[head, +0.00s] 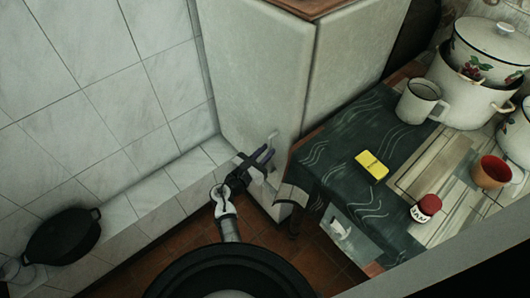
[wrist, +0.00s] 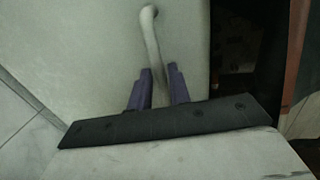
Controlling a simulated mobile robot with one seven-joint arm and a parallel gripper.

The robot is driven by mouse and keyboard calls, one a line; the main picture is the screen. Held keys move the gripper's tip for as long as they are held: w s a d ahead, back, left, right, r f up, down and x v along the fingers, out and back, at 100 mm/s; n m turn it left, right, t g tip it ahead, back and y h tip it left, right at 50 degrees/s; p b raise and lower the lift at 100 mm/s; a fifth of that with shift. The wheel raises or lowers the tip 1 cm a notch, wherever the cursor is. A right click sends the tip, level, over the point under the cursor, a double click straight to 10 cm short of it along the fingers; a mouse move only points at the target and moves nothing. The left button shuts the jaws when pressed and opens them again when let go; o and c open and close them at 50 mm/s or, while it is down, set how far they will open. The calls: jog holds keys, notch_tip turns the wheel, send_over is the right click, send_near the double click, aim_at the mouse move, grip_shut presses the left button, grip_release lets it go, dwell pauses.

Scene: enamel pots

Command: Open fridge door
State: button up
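The fridge (head: 255,75) is a pale, worn cabinet at the top middle of the head view, and its door looks shut. Its light curved handle (head: 273,136) is low on the door near the right edge. In the wrist view the handle (wrist: 150,25) runs down between the two purple fingers. My gripper (head: 264,160) is at the handle in the head view. In the wrist view my gripper (wrist: 160,88) is open, with one finger on each side of the handle's lower part. The lower end of the handle is hidden by the dark gripper body.
A black pan (head: 62,236) sits on the tiled ledge at left. Brown floor shows between.

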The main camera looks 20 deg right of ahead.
grip_shut()
